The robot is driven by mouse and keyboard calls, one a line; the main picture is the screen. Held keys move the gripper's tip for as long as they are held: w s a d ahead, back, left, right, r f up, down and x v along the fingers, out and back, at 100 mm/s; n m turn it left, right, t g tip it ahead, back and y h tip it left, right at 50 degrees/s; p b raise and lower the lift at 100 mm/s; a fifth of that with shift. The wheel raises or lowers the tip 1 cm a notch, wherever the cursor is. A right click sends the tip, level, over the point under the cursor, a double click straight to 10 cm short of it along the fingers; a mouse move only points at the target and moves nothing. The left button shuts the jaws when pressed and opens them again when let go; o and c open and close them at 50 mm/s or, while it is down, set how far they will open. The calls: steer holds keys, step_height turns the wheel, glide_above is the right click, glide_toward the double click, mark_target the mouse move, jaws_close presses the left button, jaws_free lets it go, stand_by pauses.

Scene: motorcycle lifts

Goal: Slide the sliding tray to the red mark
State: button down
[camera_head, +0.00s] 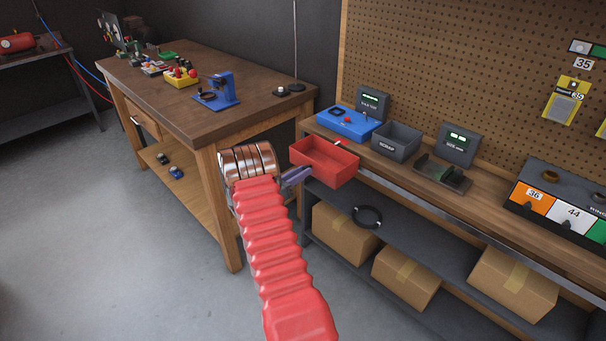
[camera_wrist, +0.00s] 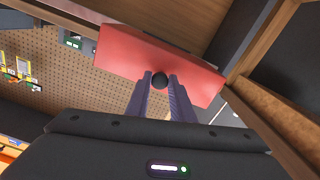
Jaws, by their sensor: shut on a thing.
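The sliding tray is a red open box (camera_head: 322,168) at the left end of the wall bench's front edge, and it looks empty. My gripper (camera_head: 305,172) reaches its left front side from the end of my red-sleeved arm. In the wrist view the tray's red face (camera_wrist: 125,50) fills the upper middle. There my gripper (camera_wrist: 160,82) has its two purple fingers shut on a round black knob (camera_wrist: 160,77) on that face.
A metal rail (camera_head: 420,197) runs along the bench front, right of the tray. A grey scrap bin (camera_head: 396,141) and a blue box (camera_head: 348,122) stand behind. A wooden table (camera_head: 180,85) is close on the left. Cardboard boxes (camera_head: 345,232) lie below.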

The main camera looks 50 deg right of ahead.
steer(key=shift+w+a, duration=0.3)
steer(key=shift+w, duration=0.3)
steer(key=shift+r, duration=0.1)
steer(key=c, duration=1.8)
jaws_free()
steer(key=shift+d, duration=0.1)
steer(key=shift+o, duration=1.3)
steer(key=shift+s+d, duration=0.1)
steer(key=shift+s, duration=0.1)
steer(key=shift+s, duration=0.1)
steer(key=w+a, duration=0.2)
steer(key=a, duration=1.1)
steer(key=shift+a, duration=0.35)
steer(key=shift+w, duration=0.1)
